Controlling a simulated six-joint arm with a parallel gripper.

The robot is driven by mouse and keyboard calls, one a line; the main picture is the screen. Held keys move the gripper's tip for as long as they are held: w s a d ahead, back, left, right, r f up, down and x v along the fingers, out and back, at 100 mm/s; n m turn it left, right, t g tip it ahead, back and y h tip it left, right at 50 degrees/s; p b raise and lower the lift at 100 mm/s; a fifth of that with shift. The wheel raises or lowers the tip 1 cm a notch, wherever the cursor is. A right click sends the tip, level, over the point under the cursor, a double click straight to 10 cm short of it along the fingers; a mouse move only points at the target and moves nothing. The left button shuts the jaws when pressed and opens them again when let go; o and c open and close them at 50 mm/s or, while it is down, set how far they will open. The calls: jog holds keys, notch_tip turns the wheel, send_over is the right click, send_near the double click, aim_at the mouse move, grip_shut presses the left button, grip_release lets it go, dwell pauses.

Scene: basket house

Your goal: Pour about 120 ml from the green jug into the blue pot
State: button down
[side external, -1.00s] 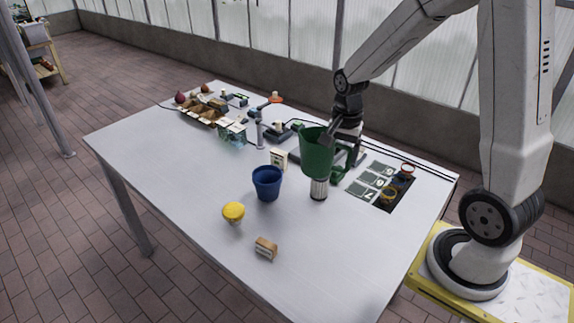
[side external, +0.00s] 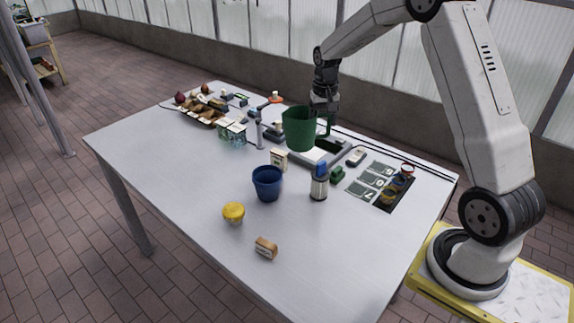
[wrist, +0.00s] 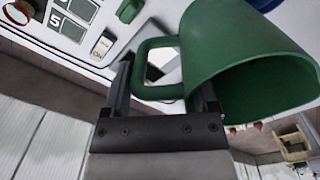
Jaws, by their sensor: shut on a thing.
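The green jug (side external: 299,128) is held in the air above the table, toward its back, and looks close to upright. My gripper (side external: 322,112) is shut on the jug's handle. In the wrist view the jug (wrist: 235,50) shows large with its handle between my fingers (wrist: 160,90). The blue pot (side external: 267,184) stands upright on the table, in front and to the left of the jug, apart from it. What the jug and the pot hold cannot be made out.
A silver cylinder with a blue top (side external: 319,182) stands right of the pot. A yellow-topped cup (side external: 233,213) and a small tan block (side external: 266,248) are in front. A small white box (side external: 279,160) stands behind the pot. Cluttered items line the back; the front left is clear.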

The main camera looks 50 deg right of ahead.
jog(key=w+d+f+n, duration=0.2)
jog(key=w+d+n, duration=0.4)
jog(key=d, duration=0.2)
notch_tip(320, 180, down, 10)
jog(key=shift+w+f, duration=0.1)
dwell(0.5)
jog(key=shift+r, duration=0.2)
jog(key=w+a+r+g+h, duration=0.1)
jog(key=a+r+h, duration=0.4)
jog(key=a+h, duration=0.2)
jog(key=shift+a+r+h, duration=0.25)
jog(key=shift+a+h, duration=0.1)
jog(key=shift+h, duration=0.35)
jog(key=shift+w+a+h, duration=0.1)
jog(key=shift+a+h, duration=0.35)
jog(key=shift+h, duration=0.05)
